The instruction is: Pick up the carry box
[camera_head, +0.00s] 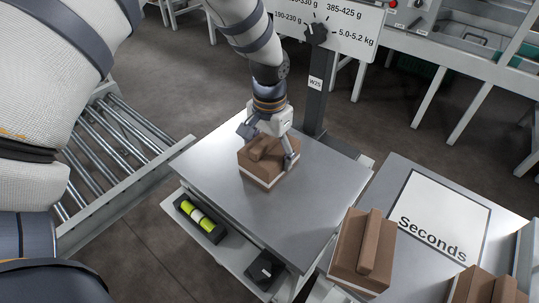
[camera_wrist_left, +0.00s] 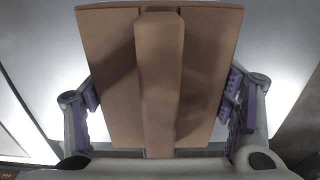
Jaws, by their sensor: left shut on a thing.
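The carry box (camera_head: 258,173) is a brown cardboard box with a raised bar along its top. In the head view it is on the steel top of the weighing table (camera_head: 203,157); I cannot tell whether it is lifted clear. My left gripper (camera_head: 268,150) reaches down over it from above. In the left wrist view the box (camera_wrist_left: 110,75) fills the middle, and the left gripper (camera_wrist_left: 160,105) has a finger pad against each side of it. The gripper is shut on the box. The box's underside is hidden. My right gripper does not show.
Two similar brown boxes (camera_head: 377,250) (camera_head: 478,290) stand at the lower right, by a white "Seconds" sign (camera_head: 440,215). A post (camera_head: 316,95) with a weight dial rises behind the table. A roller conveyor (camera_head: 115,135) runs at left. The table's right part is clear.

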